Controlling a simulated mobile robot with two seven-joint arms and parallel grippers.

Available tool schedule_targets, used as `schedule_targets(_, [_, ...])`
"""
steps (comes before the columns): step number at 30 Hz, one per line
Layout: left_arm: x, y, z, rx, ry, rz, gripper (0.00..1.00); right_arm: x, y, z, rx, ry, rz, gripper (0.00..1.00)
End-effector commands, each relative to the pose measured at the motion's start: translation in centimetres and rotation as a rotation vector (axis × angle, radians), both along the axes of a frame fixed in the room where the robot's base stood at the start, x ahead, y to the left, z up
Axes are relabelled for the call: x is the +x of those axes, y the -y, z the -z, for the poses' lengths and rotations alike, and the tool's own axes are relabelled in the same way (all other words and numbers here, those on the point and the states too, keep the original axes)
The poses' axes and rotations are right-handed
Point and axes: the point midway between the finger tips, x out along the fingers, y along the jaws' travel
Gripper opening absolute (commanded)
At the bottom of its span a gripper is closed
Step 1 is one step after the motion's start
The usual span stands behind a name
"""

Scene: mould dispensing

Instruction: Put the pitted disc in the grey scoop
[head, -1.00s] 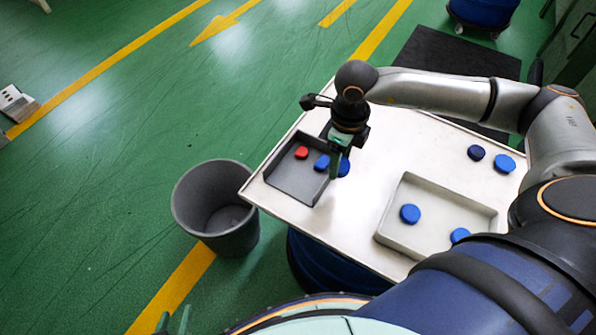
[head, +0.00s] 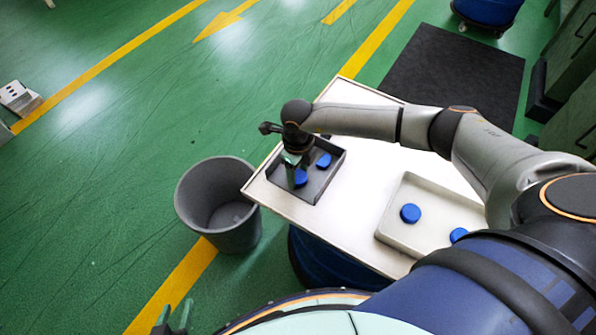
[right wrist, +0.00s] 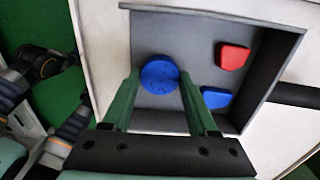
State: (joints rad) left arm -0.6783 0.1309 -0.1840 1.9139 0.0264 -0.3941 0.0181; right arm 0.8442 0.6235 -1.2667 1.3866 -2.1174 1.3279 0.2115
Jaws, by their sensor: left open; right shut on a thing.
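The pitted disc (right wrist: 160,75) is blue with small dark pits on its face. My right gripper (right wrist: 160,82) is shut on it, one green finger at each side. The disc also shows under the gripper in the head view (head: 301,178). Gripper and disc are over the floor of the grey scoop (head: 318,186), a dark grey walled tray at the table's left end. I cannot tell whether the disc touches the floor. The scoop also shows in the right wrist view (right wrist: 200,28). My left gripper (head: 174,318) is open and empty at the lower left, away from the table.
A red piece (right wrist: 233,57) and another blue piece (right wrist: 216,98) lie in the scoop, right of the held disc. A pale tray (head: 432,222) holds blue discs (head: 410,213) at the table's right. A grey bin (head: 222,215) stands on the floor beside the table.

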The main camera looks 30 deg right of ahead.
Motion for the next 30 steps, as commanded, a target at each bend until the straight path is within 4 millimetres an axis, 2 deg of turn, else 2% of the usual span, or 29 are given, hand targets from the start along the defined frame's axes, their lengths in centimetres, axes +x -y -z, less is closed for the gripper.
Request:
schedule_targets(11, [0.02,0.00,0.35,0.000,0.000,0.000,0.50,-0.01,-0.01,0.63,0.001,0.001,-0.001,0.05])
schedule_targets(12, [0.01,0.00,0.24,0.000,0.000,0.000,0.50,0.00,0.00,0.49,0.001,0.001,-0.001,0.63])
schedule_targets(19, [0.01,-0.01,0.20,0.000,0.000,0.000,0.50,-0.01,0.01,0.45,0.001,0.001,0.000,0.88])
schedule_targets(26, [0.01,-0.01,0.17,0.000,0.000,0.000,0.50,0.00,0.01,0.42,0.001,0.001,0.000,0.89])
schedule_targets(30, [0.02,0.00,-0.09,0.001,0.001,0.001,0.50,0.07,0.03,-0.26,0.000,0.002,0.000,0.89])
